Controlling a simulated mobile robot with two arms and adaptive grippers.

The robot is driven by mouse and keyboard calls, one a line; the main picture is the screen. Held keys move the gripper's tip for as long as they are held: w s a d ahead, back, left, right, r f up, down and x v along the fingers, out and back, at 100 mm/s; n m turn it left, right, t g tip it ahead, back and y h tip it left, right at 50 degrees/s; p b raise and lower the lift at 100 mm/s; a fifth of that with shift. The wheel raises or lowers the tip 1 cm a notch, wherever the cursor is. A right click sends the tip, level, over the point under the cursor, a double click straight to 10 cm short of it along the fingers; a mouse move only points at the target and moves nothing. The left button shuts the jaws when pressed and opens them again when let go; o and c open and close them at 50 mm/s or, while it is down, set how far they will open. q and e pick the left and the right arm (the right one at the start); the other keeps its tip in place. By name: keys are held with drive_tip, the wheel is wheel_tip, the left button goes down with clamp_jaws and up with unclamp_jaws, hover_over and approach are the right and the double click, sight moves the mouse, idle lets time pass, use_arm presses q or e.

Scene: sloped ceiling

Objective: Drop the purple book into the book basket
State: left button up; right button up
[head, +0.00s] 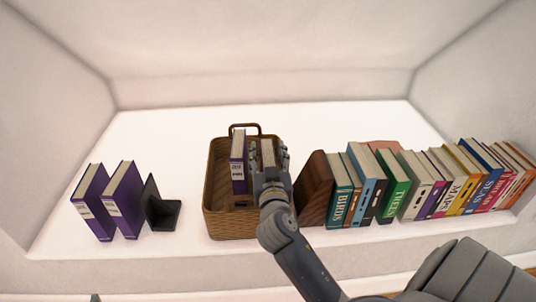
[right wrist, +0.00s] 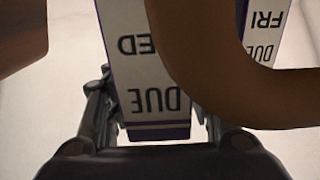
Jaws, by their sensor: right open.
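The wicker book basket (head: 228,222) stands mid-shelf with its handle up at the back. A purple book (head: 238,172) with a white label stands upright inside its left part. A second book (head: 268,150) is between the fingers of my right gripper (head: 268,160), over the basket's right part. In the right wrist view this book (right wrist: 150,70) shows a white "DUE" label and purple lower edge. The fingers (right wrist: 155,115) are open on either side of it. Part of the brown basket handle (right wrist: 270,105) crosses in front. The book's lower end is hidden in the head view.
Two purple books (head: 122,200) lean left of a black bookend (head: 160,210). A brown wooden bookend (head: 313,188) and a row of several coloured books (head: 420,190) stand close right of the basket. Shelf space between the black bookend and basket is clear.

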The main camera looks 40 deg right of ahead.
drive_tip(key=shift+r+p, duration=0.7)
drive_tip(key=shift+r, duration=0.05)
use_arm(q)
drive_tip(key=s+a+f+g+y, duration=0.1)
drive_tip(key=s+a+f+g, duration=0.15)
drive_tip(key=s+f, duration=0.2)
use_arm(e)
drive_tip(key=shift+s+a+f, duration=0.3)
drive_tip(key=shift+s+a, duration=0.3)
drive_tip(key=shift+s, duration=0.25)
drive_tip(key=v, duration=0.4)
drive_tip(key=shift+s, duration=0.1)
use_arm(q)
drive_tip(key=w+r, duration=0.1)
drive_tip(key=w+d+r+t, duration=0.1)
drive_tip(key=w+d+r+t+b, duration=0.1)
drive_tip(key=w, duration=0.1)
drive_tip(key=shift+d+r+h, duration=0.1)
drive_tip(key=shift+r+h, duration=0.1)
drive_tip(key=shift+h, duration=0.2)
use_arm(e)
drive_tip(key=v, duration=0.5)
drive_tip(key=shift+s+a+r, duration=0.15)
drive_tip(key=shift+s+r, duration=0.05)
drive_tip(key=shift+s, duration=0.2)
use_arm(q)
drive_tip(key=shift+s, duration=0.1)
